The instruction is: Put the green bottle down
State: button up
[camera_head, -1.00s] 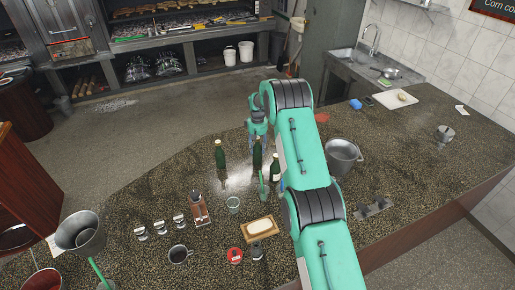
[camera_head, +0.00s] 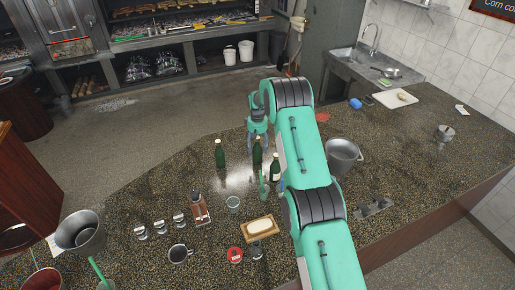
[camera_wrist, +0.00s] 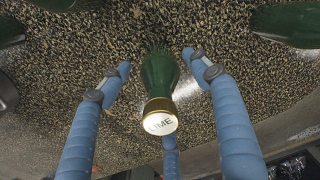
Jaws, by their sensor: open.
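Three dark green bottles stand upright on the speckled counter (camera_head: 150,205): one on the left (camera_head: 220,154), one in the middle (camera_head: 257,152) and one on the right with a pale label (camera_head: 275,168). My gripper (camera_head: 257,137) is at the middle bottle's top. In the wrist view a green bottle (camera_wrist: 158,72) with a gold-rimmed white cap reading "LIME" stands between the blue fingers of my gripper (camera_wrist: 155,65). The fingers are open, with gaps on both sides of it. Its base is hidden beneath its body. Parts of other green bottles (camera_wrist: 290,22) show at the wrist view's upper edges.
A metal bucket (camera_head: 342,155) stands right of my arm. A glass (camera_head: 233,203), a wooden board (camera_head: 260,232), a mug (camera_head: 179,254) and several small shakers stand nearer. Bare counter lies left of the left bottle. The far counter edge is close behind the bottles.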

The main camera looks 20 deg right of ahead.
aim_at(258, 137)
notch_tip(258, 137, up, 12)
jog(key=shift+f+b, duration=0.25)
jog(key=shift+b, duration=0.75)
jog(key=shift+s+a+r, duration=0.1)
jog(key=shift+r, duration=0.45)
jog(key=s+a+r+t, duration=0.1)
jog(key=s+a+r, duration=0.3)
jog(key=s+r, duration=0.5)
jog(key=s+a+r+t, duration=0.1)
jog(key=s+a+r, duration=0.35)
jog(key=r, duration=0.75)
jog(key=s+a+r+t, duration=0.1)
jog(key=s+a+r, duration=0.2)
jog(key=s+r, duration=0.7)
jog(key=s+a+r+m+t, duration=0.1)
jog(key=s+a+r, duration=0.15)
jog(key=s, duration=0.75)
jog(key=s+a+r, duration=0.2)
jog(key=s+r, duration=0.2)
jog(key=s, duration=0.7)
jog(key=s+a+f, duration=0.1)
jog(key=s+f, duration=0.1)
jog(key=s, duration=0.6)
jog(key=s+a+f+t, duration=0.1)
jog(key=s+f, duration=0.2)
jog(key=s, duration=0.6)
jog(key=shift+s+a+f+m+t, duration=0.25)
jog(key=shift+a+m+t, duration=0.05)
jog(key=shift+a+m, duration=0.1)
